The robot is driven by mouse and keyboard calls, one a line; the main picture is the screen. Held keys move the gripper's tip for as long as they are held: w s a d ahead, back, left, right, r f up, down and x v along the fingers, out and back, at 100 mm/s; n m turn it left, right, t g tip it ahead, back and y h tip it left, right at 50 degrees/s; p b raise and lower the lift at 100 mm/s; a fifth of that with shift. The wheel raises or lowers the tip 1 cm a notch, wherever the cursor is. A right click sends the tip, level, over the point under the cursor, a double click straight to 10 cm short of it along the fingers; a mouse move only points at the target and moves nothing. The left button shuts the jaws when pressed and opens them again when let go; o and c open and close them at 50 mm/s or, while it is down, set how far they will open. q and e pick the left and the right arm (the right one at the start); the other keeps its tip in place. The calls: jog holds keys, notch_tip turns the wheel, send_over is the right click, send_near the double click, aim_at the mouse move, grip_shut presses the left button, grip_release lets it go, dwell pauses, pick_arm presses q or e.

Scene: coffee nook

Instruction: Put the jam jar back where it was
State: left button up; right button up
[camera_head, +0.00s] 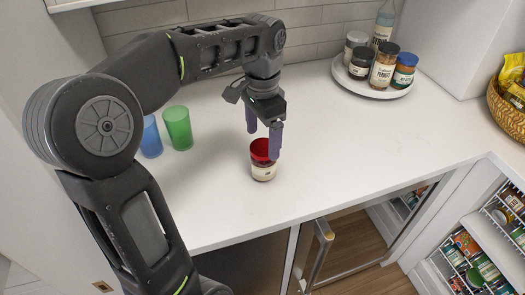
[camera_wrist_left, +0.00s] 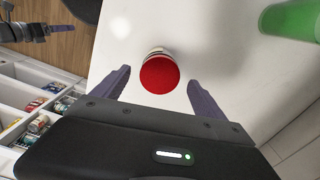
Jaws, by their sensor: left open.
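The jam jar (camera_head: 263,171) has a red lid and a pale label and stands upright on the white counter, near its front edge. In the left wrist view its red lid (camera_wrist_left: 160,74) lies ahead of the fingers, roughly midway between them. My left gripper (camera_head: 262,139) is open, with its purple fingers pointing down above and around the lid's sides. Its two fingers (camera_wrist_left: 158,92) also show spread apart in the left wrist view, with clear space on both sides of the lid. My right gripper is not clearly seen in the head view.
A blue cup (camera_head: 151,137) and a green cup (camera_head: 178,129) stand left of the jar. A round tray (camera_head: 372,92) at the back right holds several jars and a bottle (camera_head: 385,23). The counter between jar and tray is clear.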

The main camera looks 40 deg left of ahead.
pick_arm(q)
notch_tip(320, 180, up, 4)
jog(key=shift+r+p, duration=0.1)
jog(key=shift+p, duration=0.8)
jog(key=shift+o, duration=0.5)
